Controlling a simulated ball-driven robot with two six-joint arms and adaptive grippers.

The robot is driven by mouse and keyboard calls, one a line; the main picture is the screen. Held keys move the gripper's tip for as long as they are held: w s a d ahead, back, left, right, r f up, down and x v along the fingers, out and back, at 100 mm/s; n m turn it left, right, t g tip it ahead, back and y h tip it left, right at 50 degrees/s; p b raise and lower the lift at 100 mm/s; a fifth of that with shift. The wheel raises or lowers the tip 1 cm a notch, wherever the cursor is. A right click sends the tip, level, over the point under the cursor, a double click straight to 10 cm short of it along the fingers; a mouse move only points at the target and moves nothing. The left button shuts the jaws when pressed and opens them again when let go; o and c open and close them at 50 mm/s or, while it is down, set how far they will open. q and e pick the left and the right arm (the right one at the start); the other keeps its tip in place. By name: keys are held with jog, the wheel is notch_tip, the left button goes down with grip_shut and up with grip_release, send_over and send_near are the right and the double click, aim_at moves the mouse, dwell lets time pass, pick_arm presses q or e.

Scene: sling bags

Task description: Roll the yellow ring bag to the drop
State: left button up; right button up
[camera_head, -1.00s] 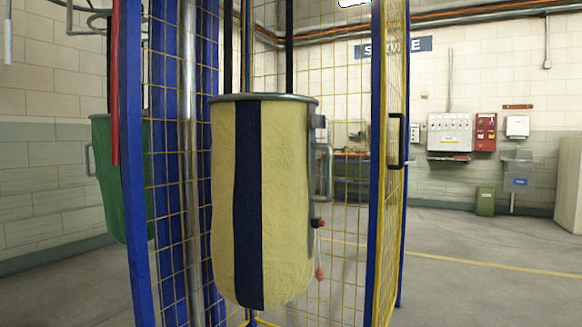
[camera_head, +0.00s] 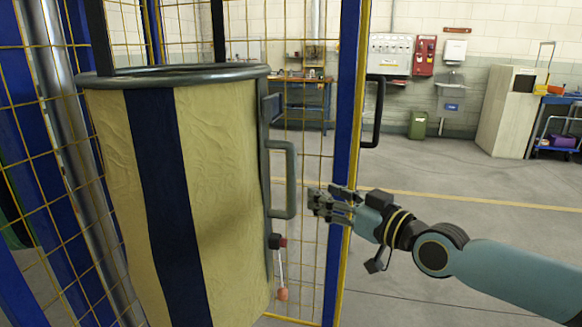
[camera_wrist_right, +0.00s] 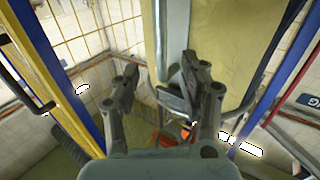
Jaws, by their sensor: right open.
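The yellow ring bag (camera_head: 225,170) has a dark blue vertical stripe and hangs upright from a grey metal ring (camera_head: 170,75) at the left of the head view. A grey handle (camera_head: 291,178) is on its right side, with a red knob and a dangling red-tipped pull below. My right gripper (camera_head: 330,202) is open and empty, just right of the handle and apart from it. In the right wrist view its two fingers (camera_wrist_right: 163,90) are spread, with the yellow bag (camera_wrist_right: 228,45) beyond them. My left gripper is out of view. I cannot pick out the drop.
A blue post (camera_head: 349,120) with yellow mesh and a black handle (camera_head: 375,112) stands close to my right gripper. A blue workbench (camera_head: 305,103) is behind the mesh. The floor (camera_head: 480,180) at right is open, up to a pale cabinet (camera_head: 503,110).

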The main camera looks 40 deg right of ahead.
aim_at(295, 180)
jog(key=w+b, duration=0.1)
jog(key=w, duration=0.2)
jog(key=w+b, duration=0.2)
jog(key=w, duration=0.1)
jog(key=w+a+b, duration=0.1)
jog(key=w, duration=0.2)
jog(key=shift+w+r, duration=0.1)
jog(key=shift+w, duration=0.25)
jog(key=shift+w+a+b, duration=0.15)
jog(key=shift+w+b, duration=0.15)
jog(key=shift+w, duration=0.25)
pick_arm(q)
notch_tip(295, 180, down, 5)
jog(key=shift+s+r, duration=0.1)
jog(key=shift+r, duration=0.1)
pick_arm(e)
jog(key=shift+r, duration=0.1)
jog(key=c, duration=0.9)
grip_shut()
jog(key=shift+a, duration=0.1)
